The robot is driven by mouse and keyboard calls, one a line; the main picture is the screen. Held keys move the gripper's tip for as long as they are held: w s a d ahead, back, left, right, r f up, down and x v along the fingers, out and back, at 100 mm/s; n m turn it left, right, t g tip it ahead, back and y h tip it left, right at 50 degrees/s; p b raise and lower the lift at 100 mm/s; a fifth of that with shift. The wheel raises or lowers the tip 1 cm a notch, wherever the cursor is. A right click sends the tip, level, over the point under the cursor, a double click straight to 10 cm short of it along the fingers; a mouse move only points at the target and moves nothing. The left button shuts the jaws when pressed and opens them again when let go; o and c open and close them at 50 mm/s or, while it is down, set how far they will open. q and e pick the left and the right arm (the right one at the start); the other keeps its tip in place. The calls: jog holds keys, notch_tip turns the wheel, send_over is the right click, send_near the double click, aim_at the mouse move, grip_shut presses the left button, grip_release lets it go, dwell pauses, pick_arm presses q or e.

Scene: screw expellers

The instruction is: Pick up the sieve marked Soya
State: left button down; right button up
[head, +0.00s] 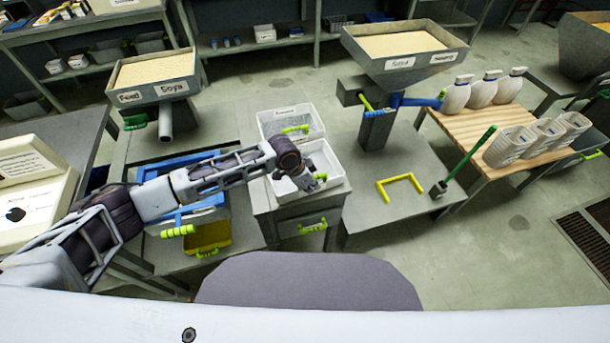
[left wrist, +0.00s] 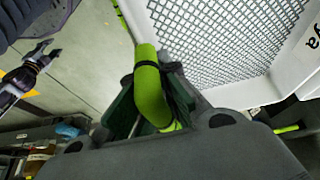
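The sieve is a white tray with a mesh floor and fills the upper right of the left wrist view (left wrist: 225,35). Its label is cut off by the frame and only the letters "ya" show. Its lime-green handle (left wrist: 149,80) lies between the fingers of my left gripper (left wrist: 155,105), which look closed around it.
A second white tray (head: 275,126) with a green handle stands just behind. A grey hopper (head: 155,85) marked Feed and Soya is at the back left. Another hopper (head: 405,58) and a yellow bracket (head: 384,190) are to the right. White bottles (head: 456,95) stand on a wooden tabletop.

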pick_arm(q)
jog(key=shift+r, duration=0.15)
jog(key=shift+r, duration=4.9)
